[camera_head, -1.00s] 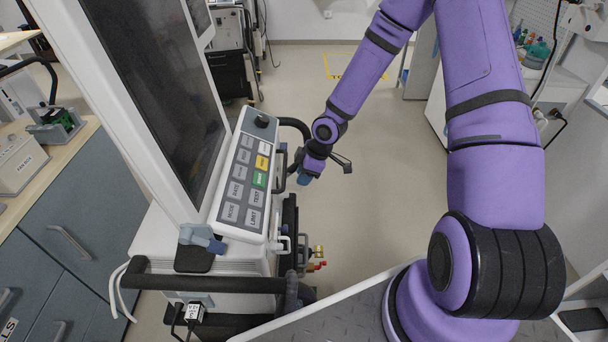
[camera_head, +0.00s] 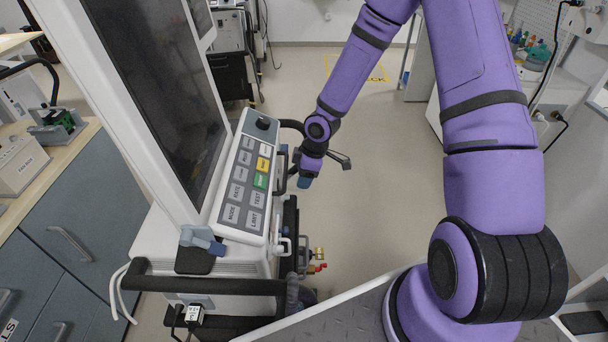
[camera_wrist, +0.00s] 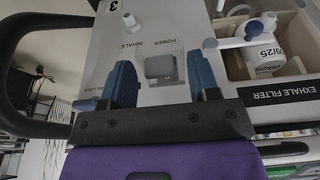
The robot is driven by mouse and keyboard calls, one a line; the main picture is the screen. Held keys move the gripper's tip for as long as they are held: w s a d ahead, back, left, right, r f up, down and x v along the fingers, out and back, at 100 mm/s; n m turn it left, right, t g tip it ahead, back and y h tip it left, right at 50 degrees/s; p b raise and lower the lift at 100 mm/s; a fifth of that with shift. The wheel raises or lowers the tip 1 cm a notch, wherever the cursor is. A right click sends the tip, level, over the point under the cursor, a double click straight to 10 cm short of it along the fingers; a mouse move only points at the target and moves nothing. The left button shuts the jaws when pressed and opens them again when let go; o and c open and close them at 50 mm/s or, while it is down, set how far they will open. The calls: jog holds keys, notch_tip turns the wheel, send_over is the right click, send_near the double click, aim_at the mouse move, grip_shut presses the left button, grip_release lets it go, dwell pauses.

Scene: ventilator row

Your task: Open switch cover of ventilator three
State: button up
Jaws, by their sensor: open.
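Ventilator three's side panel (camera_wrist: 185,22) fills the middle of the wrist view, with a "3" mark in its upper left corner. The grey switch cover (camera_wrist: 160,67) sits on it by the upside-down POWER label. It looks closed, and the switch under it is hidden. My gripper (camera_wrist: 159,64) is open, with one blue finger on each side of the cover. I cannot tell whether the fingers touch it. In the head view my gripper (camera_head: 306,178) is beside the ventilator's button panel (camera_head: 246,183); the cover is hidden there.
A dark handle rail (camera_wrist: 40,20) curves along the left of the wrist view. An open compartment marked EXHALE FILTER (camera_wrist: 285,93) lies at the right. In the head view, brass and red fittings (camera_head: 318,260) stick out below the button panel. The floor to the right is clear.

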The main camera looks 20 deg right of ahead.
jog(key=v, duration=1)
jog(key=shift+r, duration=0.4)
jog(key=shift+d+f, duration=0.1)
